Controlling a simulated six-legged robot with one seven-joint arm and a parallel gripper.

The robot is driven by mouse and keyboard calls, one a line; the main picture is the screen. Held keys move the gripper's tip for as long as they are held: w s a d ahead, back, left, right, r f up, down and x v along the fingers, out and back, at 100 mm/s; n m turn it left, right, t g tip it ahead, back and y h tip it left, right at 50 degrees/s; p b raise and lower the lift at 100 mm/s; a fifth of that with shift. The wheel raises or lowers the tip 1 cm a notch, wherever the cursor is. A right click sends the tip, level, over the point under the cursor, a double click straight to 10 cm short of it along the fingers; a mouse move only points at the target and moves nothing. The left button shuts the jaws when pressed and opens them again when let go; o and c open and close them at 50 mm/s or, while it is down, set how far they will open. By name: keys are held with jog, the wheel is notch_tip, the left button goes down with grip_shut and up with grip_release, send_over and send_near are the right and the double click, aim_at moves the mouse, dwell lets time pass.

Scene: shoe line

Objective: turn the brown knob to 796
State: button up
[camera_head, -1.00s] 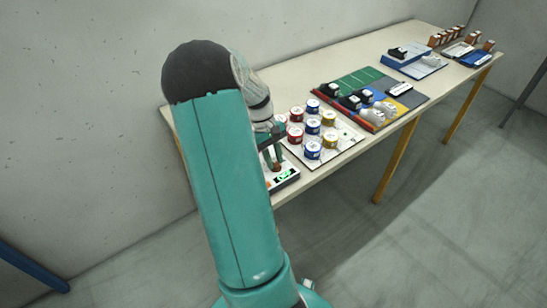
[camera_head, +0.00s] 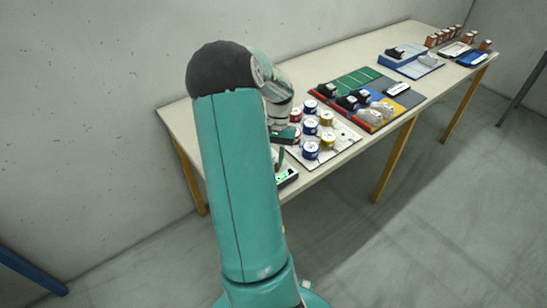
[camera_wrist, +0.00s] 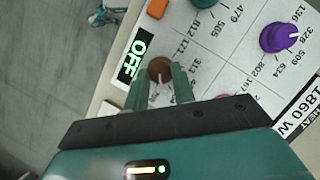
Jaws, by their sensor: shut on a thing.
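The brown knob (camera_wrist: 160,70) sits on the white control panel (camera_wrist: 228,68), close to the lit display. My gripper (camera_wrist: 161,84) is shut on it, one finger on each side, in the wrist view. The knob's white pointer line shows between the fingers. The display (camera_wrist: 136,59) reads OFF in green. In the head view my gripper (camera_head: 280,158) is down at the panel (camera_head: 288,180), and the arm hides the knob.
A purple knob (camera_wrist: 278,37), a teal knob (camera_wrist: 203,3) and an orange button (camera_wrist: 157,8) are on the same panel. A board of round tins (camera_head: 336,150) lies just right of the panel on the table. A mat with shoes (camera_head: 368,98) lies beyond.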

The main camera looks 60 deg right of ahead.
jog(key=m+t, duration=0.1)
jog(key=m, duration=0.3)
jog(key=shift+s+t, duration=0.15)
jog(key=shift+t, duration=0.25)
jog(key=o, duration=1)
jog(key=v, duration=1.4)
jog(key=shift+f, duration=0.1)
